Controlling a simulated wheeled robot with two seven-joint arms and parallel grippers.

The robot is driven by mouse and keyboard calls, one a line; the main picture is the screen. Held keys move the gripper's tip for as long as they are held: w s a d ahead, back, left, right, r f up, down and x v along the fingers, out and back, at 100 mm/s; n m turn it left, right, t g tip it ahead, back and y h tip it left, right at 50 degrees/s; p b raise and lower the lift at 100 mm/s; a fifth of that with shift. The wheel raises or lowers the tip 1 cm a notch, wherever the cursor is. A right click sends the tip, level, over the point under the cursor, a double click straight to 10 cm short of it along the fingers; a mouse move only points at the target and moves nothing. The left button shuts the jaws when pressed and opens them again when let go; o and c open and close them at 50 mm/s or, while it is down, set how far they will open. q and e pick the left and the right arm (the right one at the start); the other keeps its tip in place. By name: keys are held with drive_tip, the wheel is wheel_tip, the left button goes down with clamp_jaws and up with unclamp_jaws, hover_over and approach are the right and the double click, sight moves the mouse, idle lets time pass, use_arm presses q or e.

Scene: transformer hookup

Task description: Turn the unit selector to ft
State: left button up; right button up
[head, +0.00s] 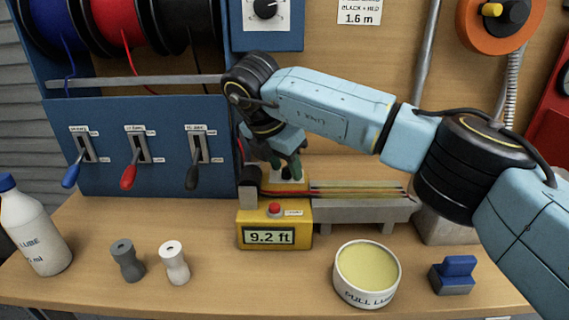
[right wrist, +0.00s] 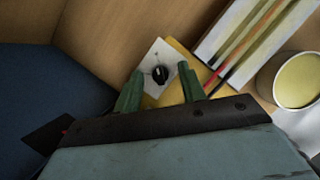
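The yellow measuring unit (head: 274,219) sits on the bench, and its display (head: 270,237) reads 9.2 ft. What looks like its unit selector is a small black knob on a white plate (right wrist: 160,73), in the right wrist view. My right gripper (right wrist: 158,87) is open, its two green fingers apart with the knob beyond and between their tips. I cannot tell whether they touch it. In the head view the right gripper (head: 286,164) points down over the back of the unit and partly hides the knob. My left gripper is not in view.
A red button (head: 275,208) is on the unit's front. Coloured wires run right along a grey trough (head: 365,208). A round tin (head: 366,272), a blue block (head: 454,272), two spools and a white bottle (head: 34,228) stand around. Lever switches (head: 136,148) are at left.

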drive_tip(key=shift+r, duration=0.25)
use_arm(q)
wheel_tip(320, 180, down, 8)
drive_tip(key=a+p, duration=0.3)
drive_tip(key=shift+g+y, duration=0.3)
use_arm(e)
drive_tip(key=v, duration=1.3)
drive_tip(key=shift+a, duration=0.15)
drive_tip(key=shift+f, duration=0.1)
